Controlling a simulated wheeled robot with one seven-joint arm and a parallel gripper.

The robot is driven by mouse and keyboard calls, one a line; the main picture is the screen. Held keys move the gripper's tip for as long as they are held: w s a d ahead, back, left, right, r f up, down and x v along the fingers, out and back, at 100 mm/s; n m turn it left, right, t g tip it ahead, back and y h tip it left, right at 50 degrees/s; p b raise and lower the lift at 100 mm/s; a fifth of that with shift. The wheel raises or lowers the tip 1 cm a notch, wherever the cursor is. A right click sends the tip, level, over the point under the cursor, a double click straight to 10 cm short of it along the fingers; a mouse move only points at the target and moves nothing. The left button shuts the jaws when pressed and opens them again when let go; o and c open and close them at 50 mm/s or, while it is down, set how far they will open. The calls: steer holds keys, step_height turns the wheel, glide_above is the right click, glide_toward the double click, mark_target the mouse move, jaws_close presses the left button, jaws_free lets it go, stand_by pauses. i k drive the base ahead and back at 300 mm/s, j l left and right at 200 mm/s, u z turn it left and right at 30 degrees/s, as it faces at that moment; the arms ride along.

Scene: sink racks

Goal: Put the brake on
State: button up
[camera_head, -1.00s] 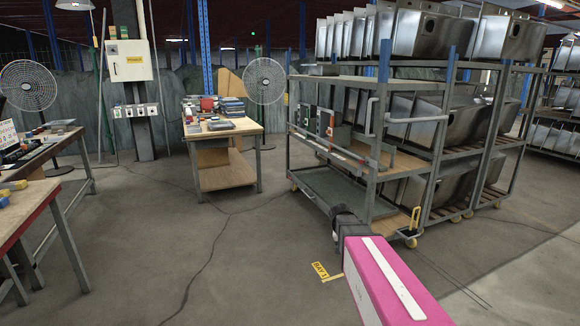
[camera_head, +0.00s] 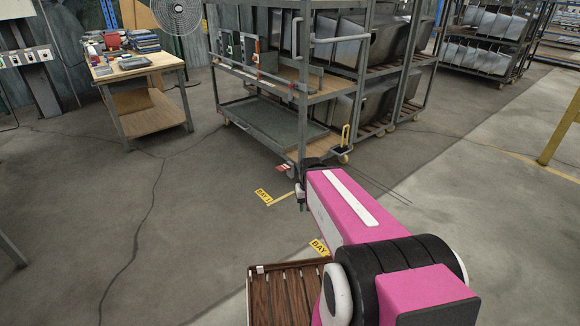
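A grey wheeled rack cart (camera_head: 300,97) with shelves stands in the upper middle. A yellow upright handle (camera_head: 345,137) rises at its near right corner, just above a yellow-hubbed caster (camera_head: 343,158). A small red-and-white piece (camera_head: 283,169) shows low at the cart's near corner. I cannot tell which of these is the brake or how it is set. My pink arm reaches toward that corner. My gripper (camera_head: 301,198) is small and mostly hidden at the arm's far end, close to the cart's lower corner in the picture. Its fingers and any contact are unclear.
Floor labels reading BAY lie near the cart (camera_head: 263,195) and beside my arm (camera_head: 319,247). A slatted brown surface (camera_head: 282,296) is at the bottom. A wooden workbench (camera_head: 140,70) stands upper left. Racks of steel sinks (camera_head: 495,28) stand behind. Open floor lies left.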

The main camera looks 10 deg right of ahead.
mark_target(284, 168)
steer(key=i+l+z, duration=0.15)
steer(key=i+l, duration=0.75)
